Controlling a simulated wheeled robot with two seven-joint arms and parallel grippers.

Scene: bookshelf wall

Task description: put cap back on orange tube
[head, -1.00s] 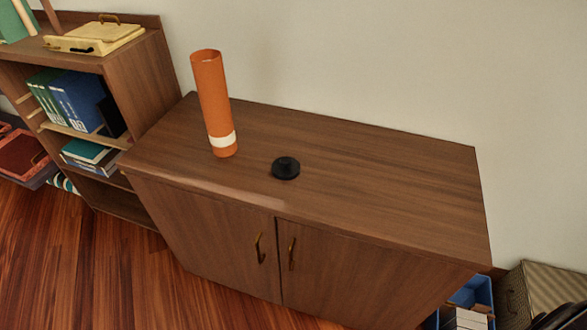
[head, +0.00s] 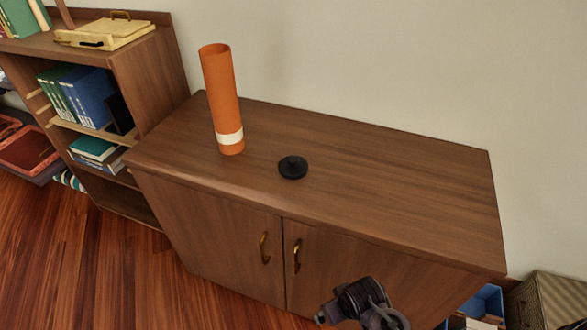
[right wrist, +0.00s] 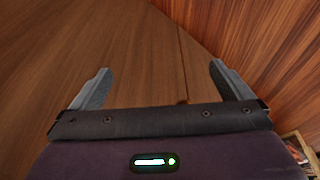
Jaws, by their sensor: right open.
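The orange tube (head: 222,100) stands upright on top of the wooden cabinet, with a white band near its base and an open top end. The black round cap (head: 293,167) lies on the cabinet top to the right of the tube, apart from it, with a small knob facing up. Part of my right arm (head: 362,305) shows at the bottom of the head view, in front of the cabinet and well short of the cap. In the right wrist view my right gripper (right wrist: 160,80) is open and empty, facing wood panels. My left gripper is not in view.
The cabinet top (head: 400,180) is clear to the right of the cap. Its front has two doors with brass handles (head: 297,255). A bookshelf (head: 155,75) with books and a cream tray (head: 105,33) stands left. A blue bin (head: 488,300) and striped box (head: 555,300) sit at lower right.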

